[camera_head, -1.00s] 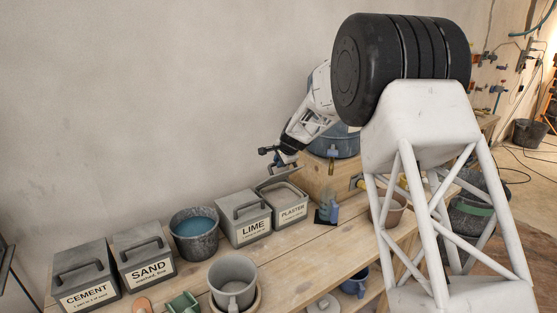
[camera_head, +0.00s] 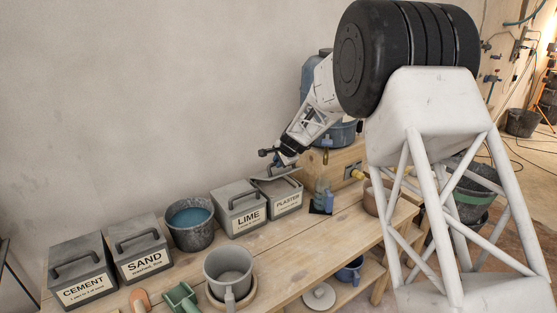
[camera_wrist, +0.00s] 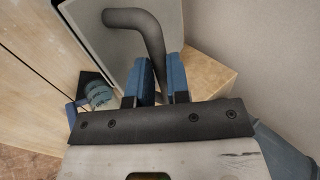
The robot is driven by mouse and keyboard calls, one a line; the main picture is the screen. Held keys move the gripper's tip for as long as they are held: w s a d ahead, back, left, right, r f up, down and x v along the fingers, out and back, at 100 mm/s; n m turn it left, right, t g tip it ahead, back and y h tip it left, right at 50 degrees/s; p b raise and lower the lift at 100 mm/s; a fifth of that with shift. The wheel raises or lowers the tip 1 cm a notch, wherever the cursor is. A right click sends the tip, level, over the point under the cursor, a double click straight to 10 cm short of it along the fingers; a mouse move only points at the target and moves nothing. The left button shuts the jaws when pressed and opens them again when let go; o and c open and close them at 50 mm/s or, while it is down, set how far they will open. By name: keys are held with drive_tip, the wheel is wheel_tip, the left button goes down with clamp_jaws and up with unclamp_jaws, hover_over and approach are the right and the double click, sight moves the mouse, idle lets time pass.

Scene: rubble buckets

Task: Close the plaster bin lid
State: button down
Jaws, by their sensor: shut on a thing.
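The plaster bin (camera_head: 287,201) is a small grey box with a "PLASTER" label, at the right end of the row of bins. My gripper (camera_head: 282,160) is just above it in the head view. In the wrist view my gripper's blue fingers (camera_wrist: 157,80) are shut on one leg of a dark bent handle (camera_wrist: 133,17). The handle stands on the grey lid (camera_wrist: 100,55). In the head view the lid appears raised at an angle, with the pale bin opening partly showing under it. The arm and fingers hide part of the lid, so its exact angle is unclear.
The lime bin (camera_head: 238,207) stands close to the left, its lid on. A wooden box (camera_head: 335,162) stands behind to the right, and blue items (camera_head: 322,202) sit beside the plaster bin. A bucket (camera_head: 190,228) and the sand bin (camera_head: 140,250) are farther left.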

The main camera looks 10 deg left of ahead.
sight(279, 173)
drive_tip(key=shift+s+d+f+t+y, duration=0.3)
drive_tip(key=shift+f+t+y, duration=0.05)
drive_tip(key=shift+f, duration=0.2)
drive_tip(key=shift+s+d+f+t+y, duration=0.25)
drive_tip(key=shift+f+t+y, duration=0.05)
drive_tip(key=shift+f, duration=0.25)
drive_tip(key=shift+s+d+f+t+y, duration=0.3)
drive_tip(key=shift+f+t+y, duration=0.05)
drive_tip(key=shift+f, duration=0.2)
drive_tip(key=shift+s+d+f, duration=0.15)
drive_tip(key=shift+f, duration=0.35)
drive_tip(key=shift+s+d+f, duration=0.15)
drive_tip(key=shift+s+f, duration=0.05)
drive_tip(key=shift+f, duration=0.35)
drive_tip(key=shift+s+d+f, duration=0.15)
drive_tip(key=shift+f, duration=0.35)
drive_tip(key=c, duration=1.1)
unclamp_jaws()
drive_tip(key=shift+r, duration=0.1)
drive_tip(key=v, duration=0.7)
drive_tip(key=shift+s+d+r, duration=0.15)
drive_tip(key=shift+d+r, duration=0.05)
drive_tip(key=shift+r, duration=0.05)
